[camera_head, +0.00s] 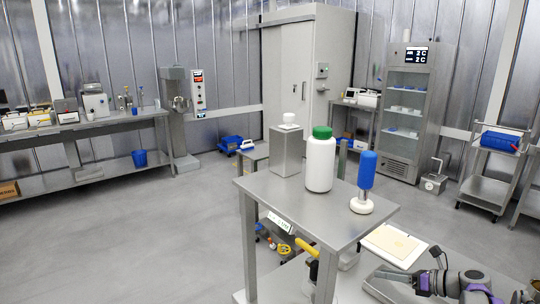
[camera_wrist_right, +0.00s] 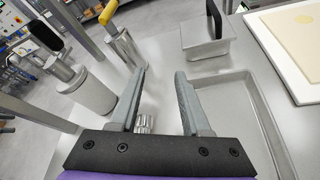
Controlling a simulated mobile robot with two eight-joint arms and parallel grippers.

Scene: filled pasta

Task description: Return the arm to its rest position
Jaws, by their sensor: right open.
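My right gripper (camera_head: 398,286) is at the lower right of the head view, low over the worktop, with its purple and grey arm behind it. In the right wrist view its two grey fingers (camera_wrist_right: 160,78) are spread apart with nothing between them. They hang above the worktop beside a shallow metal tray (camera_wrist_right: 262,118). A small ribbed metal piece shows below and beyond the fingers, apart from them as far as I can tell. My left gripper is not in view.
A pale dough sheet lies on a white board (camera_head: 372,246). A lidded metal container (camera_wrist_right: 205,42) with a black handle and a yellow-handled tool (camera_wrist_right: 107,12) stand near the gripper. A raised steel shelf (camera_head: 310,208) carries a green-capped white bottle (camera_head: 320,165) and a blue-handled tool (camera_head: 366,172).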

